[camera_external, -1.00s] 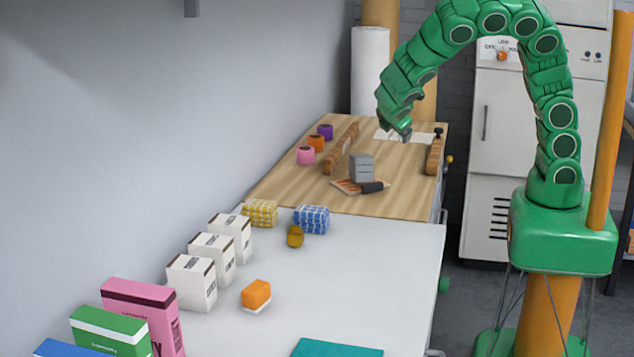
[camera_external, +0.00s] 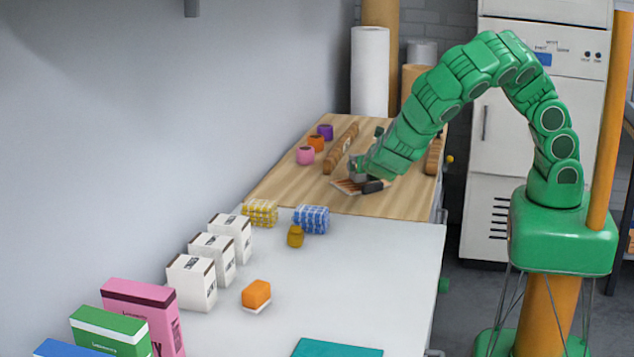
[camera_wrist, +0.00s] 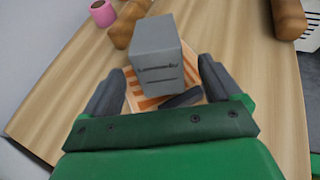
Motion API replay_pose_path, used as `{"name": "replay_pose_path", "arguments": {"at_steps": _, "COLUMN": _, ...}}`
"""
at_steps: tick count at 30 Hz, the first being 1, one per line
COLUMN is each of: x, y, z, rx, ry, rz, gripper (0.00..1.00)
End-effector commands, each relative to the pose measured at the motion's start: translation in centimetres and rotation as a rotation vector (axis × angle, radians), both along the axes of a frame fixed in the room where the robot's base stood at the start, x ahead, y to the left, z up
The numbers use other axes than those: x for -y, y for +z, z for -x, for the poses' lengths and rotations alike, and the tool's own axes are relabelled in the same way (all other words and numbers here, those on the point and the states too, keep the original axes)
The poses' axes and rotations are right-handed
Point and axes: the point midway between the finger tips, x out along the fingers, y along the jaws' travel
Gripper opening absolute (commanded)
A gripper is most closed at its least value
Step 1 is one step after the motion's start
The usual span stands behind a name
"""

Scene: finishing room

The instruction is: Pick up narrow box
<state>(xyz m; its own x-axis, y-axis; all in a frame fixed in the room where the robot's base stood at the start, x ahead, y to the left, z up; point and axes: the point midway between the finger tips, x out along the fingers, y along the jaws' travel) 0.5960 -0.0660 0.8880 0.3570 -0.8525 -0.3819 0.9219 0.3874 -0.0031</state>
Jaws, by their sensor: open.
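The narrow box is a tall grey box (camera_wrist: 158,62) with dark lettering, upright on an orange-and-white striped piece (camera_wrist: 140,95) on the wooden worktop. My gripper (camera_wrist: 161,66) is open, with one dark finger on each side of the box's near part. I cannot tell whether either finger touches it. In the external view my gripper (camera_external: 361,164) is low over the worktop and hides most of the box.
A black object (camera_wrist: 183,97) lies just in front of the box, between my fingers. The white table (camera_external: 370,280) holds cartons (camera_external: 192,283) and an orange block (camera_external: 256,293).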

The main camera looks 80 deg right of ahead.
Motion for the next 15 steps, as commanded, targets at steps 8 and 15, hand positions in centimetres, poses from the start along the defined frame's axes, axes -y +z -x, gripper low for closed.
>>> {"name": "replay_pose_path", "arguments": {"at_steps": 8, "x": 1.7, "y": -0.8, "z": -0.7, "rx": 0.001, "ry": -0.002, "rz": -0.001, "gripper": 0.92}}
{"name": "replay_pose_path", "arguments": {"at_steps": 15, "x": 2.7, "y": -1.1, "z": -1.1, "rx": 0.001, "ry": -0.003, "rz": -0.003, "gripper": 0.92}}
